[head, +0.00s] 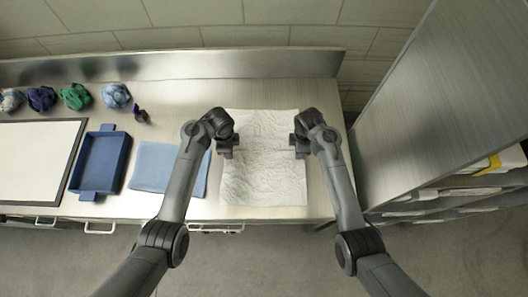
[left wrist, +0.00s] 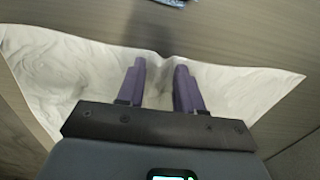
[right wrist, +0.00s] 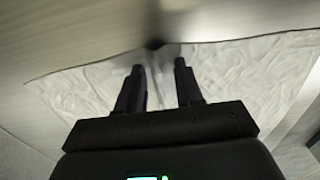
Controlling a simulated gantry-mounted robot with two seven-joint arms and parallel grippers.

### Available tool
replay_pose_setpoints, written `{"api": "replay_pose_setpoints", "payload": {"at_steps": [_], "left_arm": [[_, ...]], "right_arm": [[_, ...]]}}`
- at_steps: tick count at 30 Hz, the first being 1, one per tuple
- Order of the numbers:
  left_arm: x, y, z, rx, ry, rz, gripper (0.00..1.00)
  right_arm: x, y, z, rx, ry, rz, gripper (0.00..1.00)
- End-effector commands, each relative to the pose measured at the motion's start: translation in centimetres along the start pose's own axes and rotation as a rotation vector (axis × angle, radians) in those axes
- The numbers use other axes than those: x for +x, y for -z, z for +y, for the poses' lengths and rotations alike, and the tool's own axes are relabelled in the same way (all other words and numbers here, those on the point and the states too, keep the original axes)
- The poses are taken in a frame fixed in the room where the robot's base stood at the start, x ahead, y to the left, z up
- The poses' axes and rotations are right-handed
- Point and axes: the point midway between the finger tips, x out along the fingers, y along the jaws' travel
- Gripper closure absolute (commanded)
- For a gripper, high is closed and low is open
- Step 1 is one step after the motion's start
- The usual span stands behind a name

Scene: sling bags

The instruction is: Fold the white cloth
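The white cloth (head: 262,180) lies spread on the metal counter with a wrinkled surface and a crease across its middle. My left gripper (head: 232,150) is at the cloth's left edge, about halfway along it. My right gripper (head: 298,150) is at the right edge, opposite it. In the left wrist view, the fingers (left wrist: 160,65) are apart, with the cloth (left wrist: 75,65) beneath and around them. In the right wrist view, the fingers (right wrist: 160,66) are also apart over the cloth (right wrist: 245,75).
A folded blue cloth (head: 153,170) lies left of the white cloth. A blue tray (head: 120,150) and a dark-framed white board (head: 35,160) are further left. Several crumpled bundles (head: 76,96) line the back. A tall grey shelf unit (head: 440,110) stands right of the counter.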

Motion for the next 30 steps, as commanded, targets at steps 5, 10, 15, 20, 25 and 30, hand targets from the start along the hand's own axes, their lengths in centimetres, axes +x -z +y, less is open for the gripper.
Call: {"api": "replay_pose_setpoints", "payload": {"at_steps": [5, 10, 15, 20, 25, 30], "left_arm": [[0.09, -0.01, 0.06, 0.000, -0.002, 0.000, 0.79], [0.10, -0.01, 0.07, 0.000, -0.002, 0.000, 0.92], [0.10, -0.01, 0.07, 0.000, -0.002, 0.000, 1.00], [0.11, -0.01, 0.08, 0.000, -0.002, 0.000, 1.00], [0.12, -0.01, 0.08, 0.000, -0.002, 0.000, 1.00], [-0.09, -0.02, 0.08, 0.000, -0.002, 0.000, 1.00]], "right_arm": [[0.10, -0.02, -0.06, 0.000, 0.002, 0.000, 0.79], [0.11, -0.02, -0.07, 0.000, 0.002, 0.000, 0.92], [0.12, -0.02, -0.08, 0.000, 0.002, 0.000, 1.00], [0.13, -0.03, -0.09, 0.000, 0.002, 0.000, 1.00], [0.14, -0.03, -0.09, 0.000, 0.003, 0.000, 1.00], [-0.06, -0.03, -0.09, 0.000, 0.003, 0.000, 1.00]]}}
